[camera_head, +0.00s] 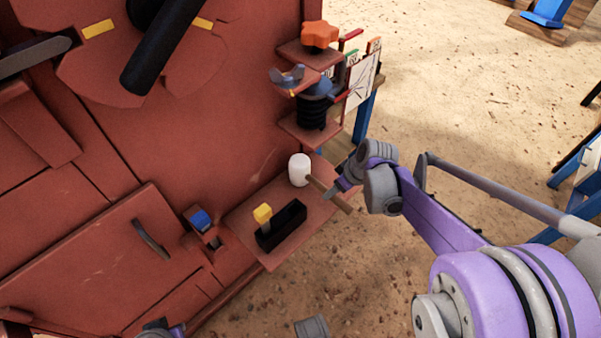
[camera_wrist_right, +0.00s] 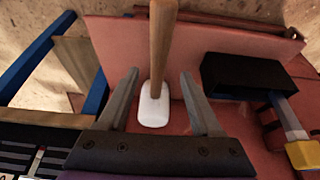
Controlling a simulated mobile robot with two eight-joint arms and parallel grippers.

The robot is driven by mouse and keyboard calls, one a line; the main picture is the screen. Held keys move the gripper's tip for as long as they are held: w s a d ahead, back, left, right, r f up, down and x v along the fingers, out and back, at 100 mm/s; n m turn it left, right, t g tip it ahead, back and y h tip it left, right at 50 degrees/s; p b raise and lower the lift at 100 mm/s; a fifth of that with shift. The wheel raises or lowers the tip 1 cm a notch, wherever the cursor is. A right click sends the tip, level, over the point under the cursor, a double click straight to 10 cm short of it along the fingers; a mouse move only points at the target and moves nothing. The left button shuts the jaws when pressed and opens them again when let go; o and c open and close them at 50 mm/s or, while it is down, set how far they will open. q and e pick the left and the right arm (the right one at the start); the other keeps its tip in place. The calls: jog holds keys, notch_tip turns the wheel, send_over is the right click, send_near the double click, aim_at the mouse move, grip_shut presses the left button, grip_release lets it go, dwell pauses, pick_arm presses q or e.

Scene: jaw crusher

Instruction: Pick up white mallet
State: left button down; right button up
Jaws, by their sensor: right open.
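The white mallet has a white head (camera_head: 299,169) and a wooden handle (camera_head: 335,199). It lies on a small red shelf (camera_head: 250,238), its handle reaching over the shelf's right edge. My right gripper (camera_head: 338,187) is open beside the handle. In the right wrist view, the mallet head (camera_wrist_right: 153,105) and handle (camera_wrist_right: 162,45) appear between the two spread fingers of my right gripper (camera_wrist_right: 159,74); neither finger visibly touches them. My left gripper is not clearly seen; only a grey and purple piece of my arm shows at the bottom edge of the head view.
A black holder (camera_head: 281,226) with a yellow-topped piece (camera_head: 262,214) stands on the same shelf. Above are small shelves with an orange knob (camera_head: 319,35) and a black spring-like part (camera_head: 312,112).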

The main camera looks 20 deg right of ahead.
aim_at(320, 187)
jog(key=b+x, duration=0.1)
jog(key=x, duration=0.1)
jog(key=w+b+x, duration=0.1)
jog(key=x, duration=0.2)
jog(key=shift+r, duration=0.15)
jog(key=shift+s+r, duration=0.1)
grip_shut()
dwell(1.1)
